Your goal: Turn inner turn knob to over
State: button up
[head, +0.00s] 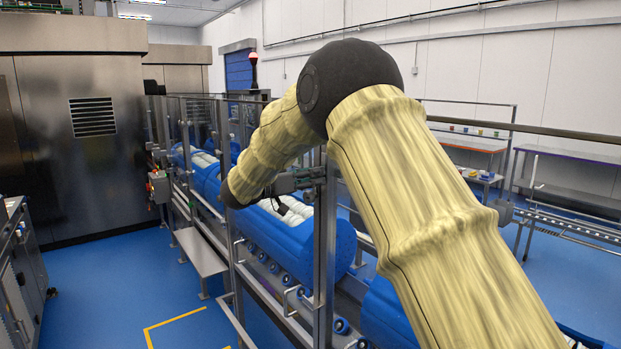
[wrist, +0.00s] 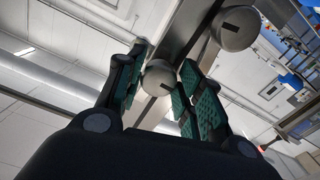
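In the wrist view a round metal turn knob (wrist: 160,78) with a dark slot mark sits between the two green-padded fingers of my gripper (wrist: 163,62). The fingers stand apart, one on each side of this knob; I cannot tell whether the pads touch it. A second round metal knob (wrist: 237,27), also with a dark slot, is up and to the right, outside the fingers. Both knobs are by a metal post. In the head view my gripper (head: 299,181) is at the steel post (head: 325,240) of the guard frame; the knobs are hidden there.
A conveyor line with blue tub carriers (head: 340,245) holding white items runs behind the guard frame. A steel cabinet (head: 85,150) stands at the left. Low steel steps (head: 200,250) stand in front of the frame. The blue floor (head: 105,290) at the front left is clear.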

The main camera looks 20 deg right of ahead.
jog(key=c, duration=0.4)
jog(key=shift+f+b, duration=0.1)
jog(key=shift+b, duration=0.25)
jog(key=m+b, duration=0.6)
jog(key=b, duration=0.2)
jog(key=m+b, duration=0.5)
jog(key=b, duration=0.3)
jog(key=m+b, duration=0.6)
jog(key=b, duration=0.3)
jog(key=shift+w+a+m, duration=0.1)
jog(key=shift+w+m, duration=0.15)
jog(key=shift+m, duration=0.05)
jog(key=o, duration=1.1)
jog(key=shift+c, duration=0.2)
